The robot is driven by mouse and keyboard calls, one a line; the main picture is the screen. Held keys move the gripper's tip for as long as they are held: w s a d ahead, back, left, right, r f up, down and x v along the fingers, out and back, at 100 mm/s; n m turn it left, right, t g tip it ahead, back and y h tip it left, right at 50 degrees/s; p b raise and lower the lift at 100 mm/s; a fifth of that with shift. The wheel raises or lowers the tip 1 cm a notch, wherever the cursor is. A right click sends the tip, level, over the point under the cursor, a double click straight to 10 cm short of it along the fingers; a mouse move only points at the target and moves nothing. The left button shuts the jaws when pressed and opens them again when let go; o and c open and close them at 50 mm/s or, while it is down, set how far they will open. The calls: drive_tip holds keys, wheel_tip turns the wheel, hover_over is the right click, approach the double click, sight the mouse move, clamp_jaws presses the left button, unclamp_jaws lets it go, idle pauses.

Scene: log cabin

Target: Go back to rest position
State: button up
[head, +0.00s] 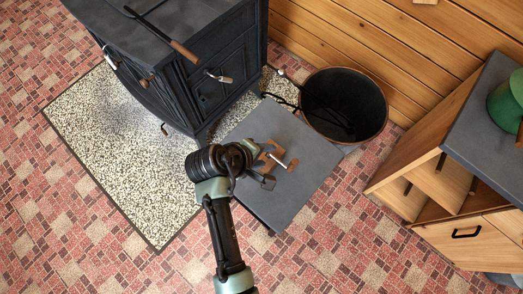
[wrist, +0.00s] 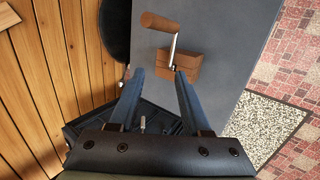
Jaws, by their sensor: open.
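My gripper (wrist: 160,76) is open, with nothing between its two blue fingers in the wrist view. In the head view my gripper (head: 266,172) is over a dark grey flat-topped surface (head: 310,185). A small brown wooden block (wrist: 188,65) with a metal crank and a round wooden handle (wrist: 160,22) lies on that surface just beyond the fingertips. The right fingertip appears close to the block; I cannot tell whether they touch. In the head view my gripper partly hides the block.
A black stove (head: 185,70) stands upper left on a speckled floor pad (head: 120,150). A dark round bucket (head: 343,105) stands behind the grey surface, by the plank wall (head: 340,35). A wooden cabinet (head: 450,190) is at right. Red tiled floor (head: 110,260) is clear at lower left.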

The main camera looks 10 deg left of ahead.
drive_tip(key=shift+v, duration=0.8)
drive_tip(key=shift+w, duration=0.1)
drive_tip(key=w+a+r+m+t+y+p, duration=0.1)
drive_tip(key=w+r+m+t, duration=0.3)
drive_tip(key=r, duration=0.7)
drive_tip(key=w+r+t+y+p, duration=0.1)
drive_tip(key=w+r+t, duration=0.2)
drive_tip(key=w+r, duration=0.55)
drive_tip(key=w+a+r+m+t+y+p, duration=0.1)
drive_tip(key=w+r+m+t+y, duration=0.15)
drive_tip(key=r, duration=1.15)
wheel_tip(320, 180, up, 19)
drive_tip(key=s+d+m+t, duration=0.2)
drive_tip(key=t, duration=0.4)
drive_tip(key=s+d+r+m+t+p, duration=0.1)
drive_tip(key=s+r+t, duration=0.2)
drive_tip(key=s+r, duration=0.3)
drive_tip(key=s+d+r+m+t, duration=0.1)
drive_tip(key=s+r+t, duration=0.3)
drive_tip(key=r, duration=1)
drive_tip(key=s, duration=0.2)
drive_tip(key=shift+s+d+p, duration=0.35)
drive_tip(key=shift+p, duration=0.05)
drive_tip(key=shift+m, duration=0.25)
